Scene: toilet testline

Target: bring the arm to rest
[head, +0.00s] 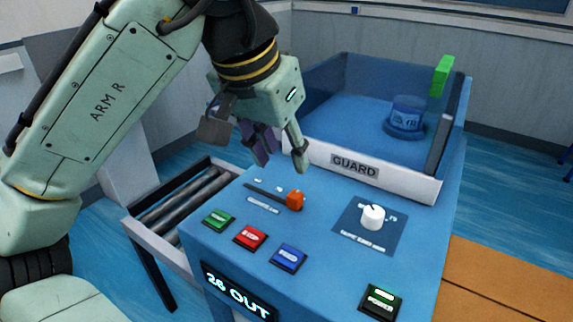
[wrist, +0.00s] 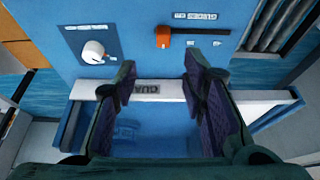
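My gripper (head: 278,158) hangs above the blue console, between the orange slider and the GUARD wall in the head view. Its fingers are apart with nothing between them; the wrist view also shows the open gap (wrist: 158,82). The orange slider knob (head: 295,200) sits at the right end of its slot, below and in front of the fingertips. It also shows in the wrist view (wrist: 163,37), beyond the fingertips. My arm is bent over the console from the left.
The console top (head: 330,266) carries a white dial (head: 373,217) and green (head: 218,218), red (head: 251,237), blue (head: 288,257) and power (head: 381,302) buttons. Behind is a clear-walled guard box (head: 355,170) holding a blue cylinder (head: 406,118). A roller conveyor (head: 185,202) lies left.

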